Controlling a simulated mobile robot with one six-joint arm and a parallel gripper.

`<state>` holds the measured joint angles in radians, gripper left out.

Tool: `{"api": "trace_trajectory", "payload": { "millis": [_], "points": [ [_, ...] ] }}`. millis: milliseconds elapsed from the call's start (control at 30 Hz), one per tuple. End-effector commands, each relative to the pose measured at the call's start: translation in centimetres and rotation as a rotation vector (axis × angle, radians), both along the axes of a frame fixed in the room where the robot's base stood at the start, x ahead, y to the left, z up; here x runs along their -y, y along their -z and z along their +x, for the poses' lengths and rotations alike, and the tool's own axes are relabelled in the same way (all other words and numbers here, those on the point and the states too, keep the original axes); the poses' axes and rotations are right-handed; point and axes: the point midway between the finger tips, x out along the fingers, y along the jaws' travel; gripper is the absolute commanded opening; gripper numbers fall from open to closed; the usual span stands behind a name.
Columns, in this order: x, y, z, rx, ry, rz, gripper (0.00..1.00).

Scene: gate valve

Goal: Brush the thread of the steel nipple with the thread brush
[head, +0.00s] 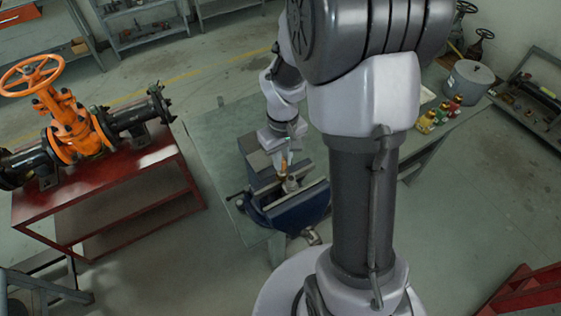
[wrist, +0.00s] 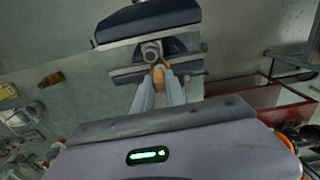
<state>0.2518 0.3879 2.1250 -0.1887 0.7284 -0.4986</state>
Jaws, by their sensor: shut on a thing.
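My gripper (head: 284,160) is above the blue bench vise (head: 297,213) and points down at it. It is shut on a small orange-brown thing, which looks like the handle of the thread brush (head: 284,168). In the wrist view my two fingers (wrist: 159,76) close on this brush (wrist: 157,72). The steel nipple (head: 291,185) stands between the vise jaws; its round open end (wrist: 151,50) shows in the wrist view, just beyond the brush. The brush's working end is hidden, so I cannot tell whether it touches the nipple. The thread is too small to make out.
The vise sits on a grey-green workbench (head: 213,131). Several small coloured bottles (head: 438,116) and a grey pot (head: 467,82) stand at the bench's right. On the left, a red stand (head: 120,200) carries a pipe with an orange gate valve (head: 72,125). Open floor lies between.

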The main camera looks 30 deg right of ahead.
Motion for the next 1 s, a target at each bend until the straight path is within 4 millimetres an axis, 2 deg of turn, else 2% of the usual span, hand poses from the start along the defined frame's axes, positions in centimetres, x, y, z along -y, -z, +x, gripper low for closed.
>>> {"api": "trace_trajectory", "payload": {
  "millis": [200,667,1000],
  "points": [
    [-0.1,0.1,0.0,-0.003,0.000,0.001,0.00],
    [-1.0,0.0,1.9,-0.002,0.000,0.001,0.00],
    [-1.0,-2.6,1.9,-0.001,0.000,0.001,0.00]
  ]
}}
